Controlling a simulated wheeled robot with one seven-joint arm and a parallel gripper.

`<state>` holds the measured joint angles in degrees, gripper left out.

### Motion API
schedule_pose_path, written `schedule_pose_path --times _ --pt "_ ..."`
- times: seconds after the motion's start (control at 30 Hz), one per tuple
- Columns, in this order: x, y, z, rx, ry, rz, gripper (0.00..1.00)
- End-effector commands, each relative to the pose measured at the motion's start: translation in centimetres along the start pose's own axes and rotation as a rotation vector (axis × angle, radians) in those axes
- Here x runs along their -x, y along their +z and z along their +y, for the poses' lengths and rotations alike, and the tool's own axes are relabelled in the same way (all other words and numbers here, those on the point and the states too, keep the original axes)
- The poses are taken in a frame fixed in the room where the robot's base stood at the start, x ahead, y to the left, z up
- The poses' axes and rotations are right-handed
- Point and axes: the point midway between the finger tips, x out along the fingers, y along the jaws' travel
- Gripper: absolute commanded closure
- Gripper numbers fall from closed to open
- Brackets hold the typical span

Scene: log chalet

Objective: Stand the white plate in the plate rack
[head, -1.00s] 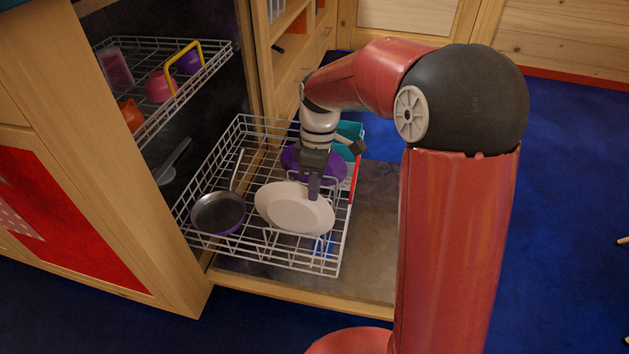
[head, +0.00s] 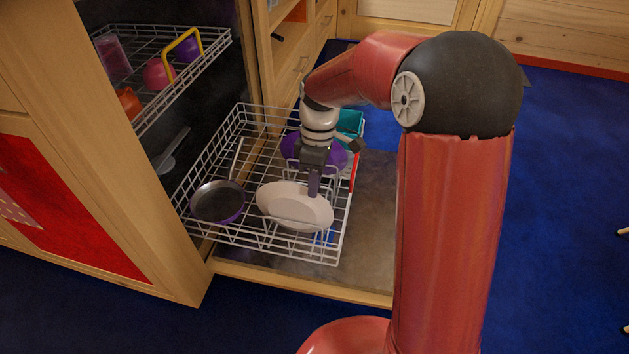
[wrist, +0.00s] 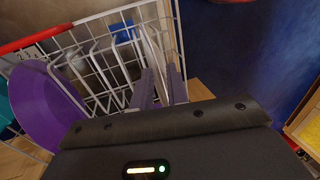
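The white plate (head: 283,203) stands tilted in the front right of the wire rack (head: 262,247), with its broad face toward the head camera. A wire loop crosses in front of its lower part. My gripper (head: 314,188) is at the plate's upper right rim, with one finger in front of it. In the wrist view my gripper (wrist: 161,82) has its fingers close together, with the pale, nearly edge-on plate (wrist: 152,55) between them. It appears shut on the rim. The plate's bottom edge and its exact slot are hard to make out.
A purple plate (head: 331,157) stands behind my gripper; it also shows in the wrist view (wrist: 40,105). A dark pan (head: 218,203) lies left of the white plate. A teal item (head: 350,123) is at the rack's back right. The upper rack (head: 190,78) holds several cups.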

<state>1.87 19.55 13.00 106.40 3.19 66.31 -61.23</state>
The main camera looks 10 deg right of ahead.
Motion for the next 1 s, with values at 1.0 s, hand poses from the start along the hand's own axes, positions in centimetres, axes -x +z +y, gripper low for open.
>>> schedule_pose_path --times 1.0 --pt "7.7 0.0 0.0 0.0 0.0 0.0 0.67"
